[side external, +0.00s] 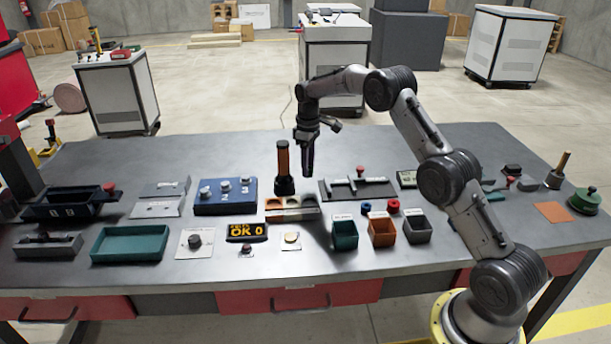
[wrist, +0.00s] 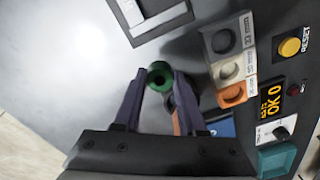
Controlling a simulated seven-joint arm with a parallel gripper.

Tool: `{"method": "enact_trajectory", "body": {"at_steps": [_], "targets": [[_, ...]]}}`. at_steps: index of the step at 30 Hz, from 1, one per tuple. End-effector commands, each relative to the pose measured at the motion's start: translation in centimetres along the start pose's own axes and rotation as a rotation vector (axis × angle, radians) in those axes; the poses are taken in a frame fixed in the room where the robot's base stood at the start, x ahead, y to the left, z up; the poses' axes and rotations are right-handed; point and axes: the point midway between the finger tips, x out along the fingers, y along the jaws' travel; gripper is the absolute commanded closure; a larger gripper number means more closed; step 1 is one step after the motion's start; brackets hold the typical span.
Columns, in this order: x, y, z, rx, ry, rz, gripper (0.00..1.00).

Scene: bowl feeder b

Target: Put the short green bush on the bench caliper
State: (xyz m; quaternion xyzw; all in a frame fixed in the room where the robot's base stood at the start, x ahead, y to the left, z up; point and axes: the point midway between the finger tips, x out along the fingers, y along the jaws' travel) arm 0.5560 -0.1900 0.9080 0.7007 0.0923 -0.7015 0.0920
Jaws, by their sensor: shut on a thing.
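A green bush (wrist: 160,76), ring-shaped with a dark hole, sits between the fingertips of my gripper (wrist: 161,80) in the wrist view. The gripper is shut on it. In the side view my gripper (side external: 307,168) points down above the table, just right of the orange-brown tube; the bush is too small and dark to make out there. The bench caliper (side external: 355,187), a dark plate with a grey slide and a red knob, lies right of the gripper. Part of it shows at the top of the wrist view (wrist: 150,18), apart from the bush.
The orange-brown tube (side external: 283,160) stands upright close to the gripper. A row of pockets (side external: 292,208) lies before it. Green (side external: 344,234), orange (side external: 382,232) and grey (side external: 417,229) bins stand nearer the front, with blue (side external: 366,207) and red (side external: 393,205) rings behind them.

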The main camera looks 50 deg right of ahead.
Motion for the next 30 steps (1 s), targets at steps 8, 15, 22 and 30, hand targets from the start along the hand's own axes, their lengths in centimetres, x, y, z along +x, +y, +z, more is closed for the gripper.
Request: {"method": "enact_trajectory", "body": {"at_steps": [8,15,22,30], "targets": [[1.3,0.6,-1.0,0.0,0.001,0.001,1.0],[4.2,0.7,-1.1,0.0,0.0,0.0,1.0],[4.5,0.8,-1.1,0.0,0.002,0.001,1.0],[4.8,0.8,-1.1,0.0,0.001,0.001,0.45]]}}
